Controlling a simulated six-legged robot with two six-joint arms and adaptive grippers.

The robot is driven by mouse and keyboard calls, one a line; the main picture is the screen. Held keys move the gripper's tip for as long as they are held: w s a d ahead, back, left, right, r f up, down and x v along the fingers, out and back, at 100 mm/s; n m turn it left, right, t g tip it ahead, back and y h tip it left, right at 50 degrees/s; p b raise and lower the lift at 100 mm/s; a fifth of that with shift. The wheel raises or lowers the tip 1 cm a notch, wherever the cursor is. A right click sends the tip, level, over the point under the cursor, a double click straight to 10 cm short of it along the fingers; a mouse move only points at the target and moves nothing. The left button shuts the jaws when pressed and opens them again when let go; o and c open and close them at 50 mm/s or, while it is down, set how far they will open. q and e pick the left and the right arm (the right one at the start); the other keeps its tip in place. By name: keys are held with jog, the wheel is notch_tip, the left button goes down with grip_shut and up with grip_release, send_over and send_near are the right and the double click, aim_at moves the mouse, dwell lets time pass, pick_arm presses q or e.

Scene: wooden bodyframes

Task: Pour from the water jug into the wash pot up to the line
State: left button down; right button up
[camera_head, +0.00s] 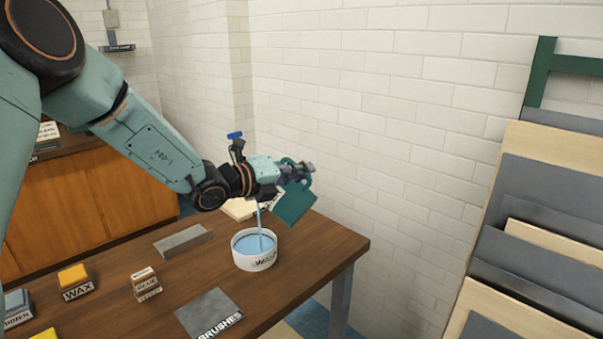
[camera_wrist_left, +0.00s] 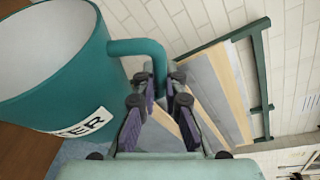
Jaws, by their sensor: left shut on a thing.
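The teal water jug (camera_head: 297,203) is tilted above the wash pot, and a stream of water runs down from it. In the left wrist view the jug (camera_wrist_left: 110,75) shows its pale inside, part of its label and its handle. My left gripper (camera_head: 300,172) is shut on the jug's handle; its fingers (camera_wrist_left: 160,95) sit around the handle in the left wrist view. The white wash pot (camera_head: 256,262) stands on the table with blue water inside, its surface near the rim. The fill line cannot be made out. My right gripper is not in view.
The wooden table (camera_head: 330,245) also holds a grey plate labelled brushes (camera_head: 208,312), a grey angled piece (camera_head: 183,241), a wax block (camera_head: 73,277) and a small labelled block (camera_head: 145,282). A panel rack (camera_head: 540,220) stands right. A white brick wall is behind.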

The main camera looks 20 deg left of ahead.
pick_arm(q)
jog(key=shift+a+r+n, duration=0.3)
jog(key=shift+a+r, duration=0.05)
jog(key=shift+r, duration=0.05)
dwell(0.6)
jog(key=shift+w+r+m, duration=0.1)
jog(key=shift+r+m, duration=0.5)
jog(key=shift+m, duration=0.1)
jog(key=shift+r+m+y, duration=0.2)
jog(key=shift+m+y, duration=0.2)
jog(key=shift+d+r+m+y, duration=0.1)
jog(key=shift+r+m+y, duration=0.15)
jog(key=shift+m, duration=0.25)
notch_tip(320, 180, up, 4)
jog(key=m+y+b, duration=0.1)
jog(key=m+b, duration=0.1)
jog(key=b, duration=0.2)
jog(key=m+y+b, duration=0.2)
jog(key=b, duration=0.2)
jog(key=shift+f+m+g+b, duration=0.2)
jog(key=shift+m+g+b, duration=0.2)
jog(key=shift+r+m+y+b, duration=0.45)
jog(key=shift+m+b, duration=0.05)
jog(key=shift+b, duration=0.05)
jog(key=shift+r, duration=0.25)
